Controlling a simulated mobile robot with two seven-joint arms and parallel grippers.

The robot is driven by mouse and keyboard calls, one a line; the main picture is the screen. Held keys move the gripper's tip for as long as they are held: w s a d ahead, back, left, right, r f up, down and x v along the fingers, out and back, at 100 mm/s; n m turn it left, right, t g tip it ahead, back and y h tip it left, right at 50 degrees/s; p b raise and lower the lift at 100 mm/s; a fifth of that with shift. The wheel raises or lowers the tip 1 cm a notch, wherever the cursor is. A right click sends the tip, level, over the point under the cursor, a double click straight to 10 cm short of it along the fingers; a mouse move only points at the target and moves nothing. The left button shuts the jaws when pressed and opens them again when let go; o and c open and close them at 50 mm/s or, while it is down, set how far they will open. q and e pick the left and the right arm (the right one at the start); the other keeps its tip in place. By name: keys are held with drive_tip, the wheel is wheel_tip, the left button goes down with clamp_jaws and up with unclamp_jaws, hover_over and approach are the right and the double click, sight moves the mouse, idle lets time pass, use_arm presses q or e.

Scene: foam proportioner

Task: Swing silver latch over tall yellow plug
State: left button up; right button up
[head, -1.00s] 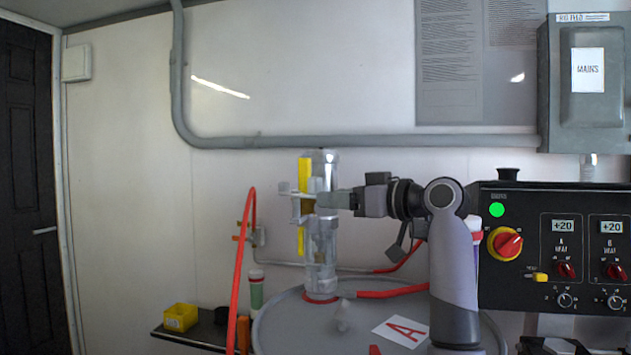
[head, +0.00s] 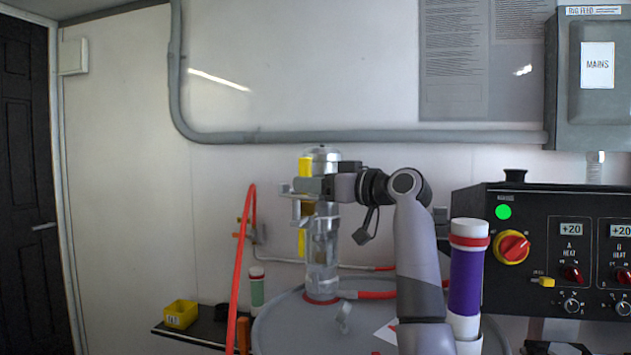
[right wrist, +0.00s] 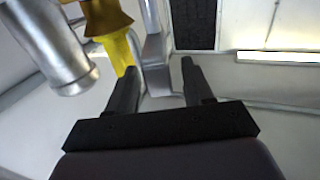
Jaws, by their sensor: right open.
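The tall yellow plug (head: 304,167) stands upright at the left side of the silver-topped clear pump (head: 322,250) on the drum. My right gripper (head: 306,186) reaches in from the right at the pump's upper part and partly hides the plug. In the right wrist view its fingers (right wrist: 158,75) are apart. A silver bar, apparently the latch (right wrist: 154,55), stands in the gap between the fingers, just beyond or at their tips; contact is unclear. The yellow plug (right wrist: 118,50) is left of this bar, close to the left finger. My left gripper is not in view.
A purple cylinder (head: 466,280) stands right of my arm. A control panel (head: 545,220) is at the right. A red hose (head: 240,270) rises left of the drum (head: 275,325). A yellow bin (head: 180,314) sits on a low shelf at the left.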

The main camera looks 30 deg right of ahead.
clamp_jaws()
drive_tip(key=shift+a+h, duration=0.1)
drive_tip(key=shift+h, duration=0.2)
drive_tip(key=shift+w+a+m+g+h+p, duration=0.25)
drive_tip(key=shift+a+m+g+h+p, duration=0.65)
drive_tip(key=shift+m+h, duration=1.8)
drive_tip(key=shift+w+a+m+g+h+p, duration=0.25)
drive_tip(key=shift+a+m+g+h+p, duration=0.6)
drive_tip(key=shift+m+h, duration=1.85)
drive_tip(key=shift+w+a+m+g+h+p, duration=0.25)
drive_tip(key=shift+a+m+g+h+p, duration=0.9)
drive_tip(key=shift+h, duration=2.85)
drive_tip(key=shift+d+m+b, duration=0.25)
drive_tip(key=shift+m+b, duration=0.05)
drive_tip(key=shift+m, duration=0.05)
unclamp_jaws()
